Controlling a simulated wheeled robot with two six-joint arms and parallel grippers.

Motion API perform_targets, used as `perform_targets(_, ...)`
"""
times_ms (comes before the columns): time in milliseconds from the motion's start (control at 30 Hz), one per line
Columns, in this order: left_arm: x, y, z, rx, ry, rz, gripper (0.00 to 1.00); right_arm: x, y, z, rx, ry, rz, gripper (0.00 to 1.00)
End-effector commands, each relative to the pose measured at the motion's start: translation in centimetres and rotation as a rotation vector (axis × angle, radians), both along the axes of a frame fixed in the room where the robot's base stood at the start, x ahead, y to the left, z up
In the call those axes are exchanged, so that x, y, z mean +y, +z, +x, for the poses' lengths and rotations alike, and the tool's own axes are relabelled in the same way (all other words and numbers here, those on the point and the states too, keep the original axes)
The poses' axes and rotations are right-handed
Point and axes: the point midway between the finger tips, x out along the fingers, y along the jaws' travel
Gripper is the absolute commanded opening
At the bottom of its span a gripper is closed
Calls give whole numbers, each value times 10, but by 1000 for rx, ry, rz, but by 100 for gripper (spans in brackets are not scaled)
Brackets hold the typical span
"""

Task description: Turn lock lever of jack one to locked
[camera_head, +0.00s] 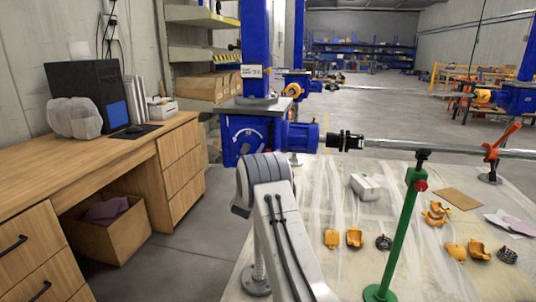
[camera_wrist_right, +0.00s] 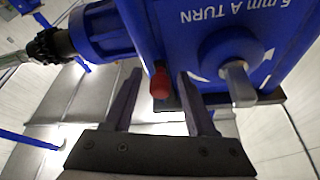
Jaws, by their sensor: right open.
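A blue screw jack (camera_head: 252,135) stands past my right arm in the head view, with a white arrow mark on its face. In the right wrist view its blue housing (camera_wrist_right: 190,35) fills the upper middle, with upside-down "mm A TURN" lettering. A lever with a red knob (camera_wrist_right: 160,84) hangs at the housing's lower edge. My right gripper (camera_wrist_right: 158,76) is open, its dark fingers on either side of the red knob, with gaps visible. In the head view my right wrist hides these fingers and the knob. My left gripper is not in view.
A grey square shaft end (camera_wrist_right: 238,78) juts from the housing right of the fingers. A black coupling (camera_head: 346,141) and long steel shaft run right from the jack. A green stand (camera_head: 404,225) and orange parts stand on the right. A wooden desk (camera_head: 95,165) is at left.

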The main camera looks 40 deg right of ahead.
Motion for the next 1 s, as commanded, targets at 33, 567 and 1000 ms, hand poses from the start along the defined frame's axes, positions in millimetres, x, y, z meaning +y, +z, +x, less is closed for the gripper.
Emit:
perform_targets(33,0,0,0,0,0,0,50,-1,0,1,1,0,-1,56)
perform_targets(567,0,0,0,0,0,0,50,-2,1,1,1,-1,1,0)
perform_targets(1000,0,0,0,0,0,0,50,-3,0,0,0,-3,3,0)
